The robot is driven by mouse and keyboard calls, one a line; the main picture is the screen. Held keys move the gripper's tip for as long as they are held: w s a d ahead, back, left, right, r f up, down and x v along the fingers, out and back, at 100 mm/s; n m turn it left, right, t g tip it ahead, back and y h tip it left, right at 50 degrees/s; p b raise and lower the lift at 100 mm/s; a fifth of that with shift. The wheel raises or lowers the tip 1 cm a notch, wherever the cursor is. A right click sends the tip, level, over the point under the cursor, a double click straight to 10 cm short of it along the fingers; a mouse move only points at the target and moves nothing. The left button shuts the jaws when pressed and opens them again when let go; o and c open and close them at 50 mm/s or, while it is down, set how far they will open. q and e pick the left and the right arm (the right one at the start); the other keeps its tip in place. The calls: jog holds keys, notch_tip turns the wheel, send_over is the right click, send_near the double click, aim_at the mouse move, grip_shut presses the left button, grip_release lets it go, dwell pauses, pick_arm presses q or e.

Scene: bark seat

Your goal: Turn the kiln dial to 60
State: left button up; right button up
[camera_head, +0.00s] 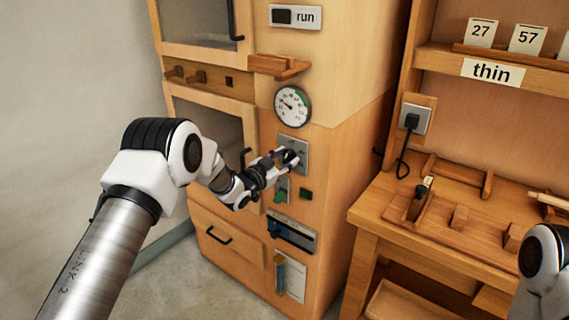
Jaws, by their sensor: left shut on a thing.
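The kiln (340,150) is a tall wooden cabinet with its controls on the front's right side. A round gauge (292,106) with a white face, a needle and a green arc sits above a grey dial plate (300,146). My left gripper (287,158) is at this plate, shut on the dark kiln dial (291,156). The fingers partly hide the dial, and its setting is too small to read. Part of my right arm shows at the lower right edge; its gripper is out of view.
Below the dial are a green switch (280,194), a dark green button (306,194) and a slot panel (291,236). A wooden shelf (286,66) juts out above the gauge. A workbench (400,222) with a socket and plug (411,121) stands right.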

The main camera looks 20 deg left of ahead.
pick_arm(q)
jog(key=m+b, duration=0.4)
jog(key=m, duration=0.1)
jog(key=shift+d+f+m, duration=0.1)
jog(key=shift+f+m, duration=0.1)
jog(key=shift+m, duration=0.1)
jog(key=m+b, duration=0.4)
jog(key=shift+f, duration=0.1)
jog(key=m+b, duration=1)
jog(key=b, duration=0.1)
jog(key=shift+f, duration=0.25)
jog(key=m+b, duration=1)
jog(key=b, duration=0.3)
jog(key=shift+r+m+b, duration=0.2)
jog(key=shift+m+b, duration=1)
jog(key=shift+m, duration=0.1)
jog(key=o, duration=1.1)
jog(key=shift+w, duration=0.1)
